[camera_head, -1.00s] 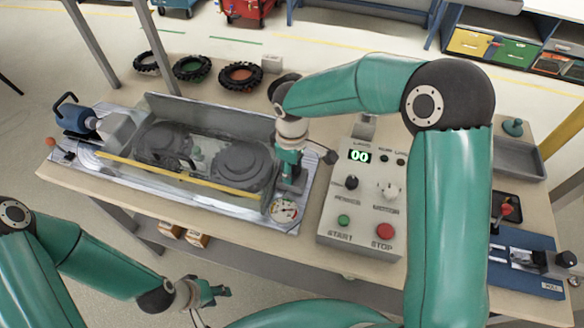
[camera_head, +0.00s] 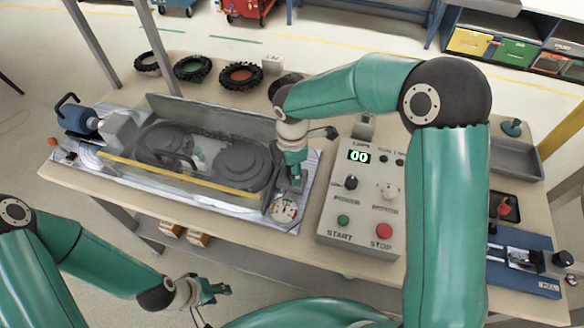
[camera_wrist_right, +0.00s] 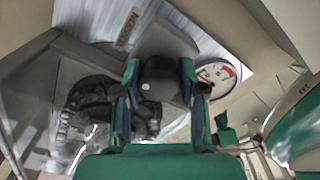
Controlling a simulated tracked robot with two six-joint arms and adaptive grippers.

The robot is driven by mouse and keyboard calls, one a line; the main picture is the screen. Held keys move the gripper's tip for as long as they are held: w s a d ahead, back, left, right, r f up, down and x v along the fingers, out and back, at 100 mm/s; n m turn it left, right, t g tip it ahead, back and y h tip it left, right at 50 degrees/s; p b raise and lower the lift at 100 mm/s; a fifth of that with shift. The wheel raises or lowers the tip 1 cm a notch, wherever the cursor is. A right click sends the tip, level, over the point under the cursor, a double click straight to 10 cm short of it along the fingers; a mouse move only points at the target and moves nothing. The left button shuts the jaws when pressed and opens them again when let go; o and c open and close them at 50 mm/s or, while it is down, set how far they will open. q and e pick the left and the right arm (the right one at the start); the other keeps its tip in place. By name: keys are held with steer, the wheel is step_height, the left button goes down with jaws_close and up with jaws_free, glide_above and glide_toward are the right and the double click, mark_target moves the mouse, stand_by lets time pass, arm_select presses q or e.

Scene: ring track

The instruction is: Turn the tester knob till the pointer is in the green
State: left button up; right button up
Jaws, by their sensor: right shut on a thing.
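The tester is the long metal unit with a track and two grey wheels at the left of the table. Its round white gauge (camera_head: 285,210) sits at its right front corner and also shows in the right wrist view (camera_wrist_right: 216,74), with a red arc. The pointer is too small to read against any green. My right gripper (camera_head: 294,180) is over the tester's right end, just behind the gauge. In the right wrist view it (camera_wrist_right: 158,92) is shut on the black knob (camera_wrist_right: 158,78), which has a white dot. My left gripper (camera_head: 214,291) hangs in front of the table, apart from everything.
A control box (camera_head: 362,205) with a "00" display and START and STOP buttons stands right of the tester. Several tyres (camera_head: 193,68) lie along the back edge. A blue fixture (camera_head: 525,265) and a grey tray (camera_head: 516,160) are at the right.

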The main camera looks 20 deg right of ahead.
steer(key=shift+w+d+r+n, duration=0.1)
steer(key=shift+n, duration=0.2)
steer(key=o, duration=1.1)
steer(key=shift+o, duration=0.2)
step_height(320, 180, up, 12)
stand_by(0.5)
